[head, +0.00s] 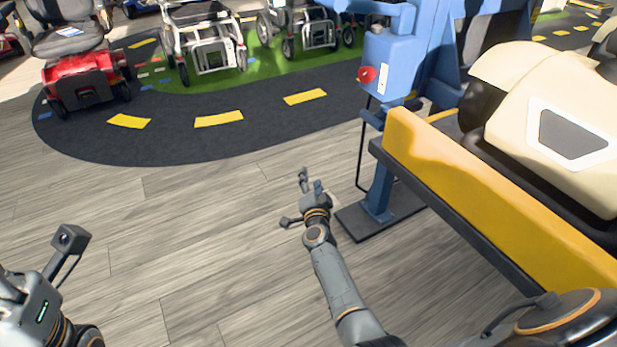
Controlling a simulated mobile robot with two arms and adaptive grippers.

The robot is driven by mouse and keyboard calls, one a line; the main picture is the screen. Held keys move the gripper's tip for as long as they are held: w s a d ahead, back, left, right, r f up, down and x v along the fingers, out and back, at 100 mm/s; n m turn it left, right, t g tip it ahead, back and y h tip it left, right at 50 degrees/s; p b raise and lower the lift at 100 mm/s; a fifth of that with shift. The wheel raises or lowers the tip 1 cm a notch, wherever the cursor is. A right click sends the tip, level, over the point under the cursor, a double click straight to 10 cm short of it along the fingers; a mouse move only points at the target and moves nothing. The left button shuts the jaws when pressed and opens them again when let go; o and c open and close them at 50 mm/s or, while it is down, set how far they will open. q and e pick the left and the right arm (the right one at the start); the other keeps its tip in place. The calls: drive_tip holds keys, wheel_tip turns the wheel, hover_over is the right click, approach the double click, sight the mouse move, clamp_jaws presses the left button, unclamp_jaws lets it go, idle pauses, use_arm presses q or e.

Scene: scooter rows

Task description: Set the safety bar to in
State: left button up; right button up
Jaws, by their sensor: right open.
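I cannot tell for sure which part is the safety bar. A thin black bar (363,145) hangs down beside the blue machine frame (381,190), near its dark foot plate. A long yellow beam (480,200) runs along the side of the cream ride body (550,110). My right gripper (311,183) is open and empty over the wooden floor, left of the thin black bar and apart from it. Part of my left arm (35,300) shows at the lower left; its gripper fingers do not show.
A blue box with a red button (367,75) sits on the frame. A dark foot plate (380,217) lies on the floor. The wooden floor at left is clear.

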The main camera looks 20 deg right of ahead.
drive_tip(key=shift+s+a+f+n+y+p, duration=0.3)
drive_tip(key=shift+s+a+f+n+p, duration=0.15)
drive_tip(key=shift+a+f+n, duration=0.2)
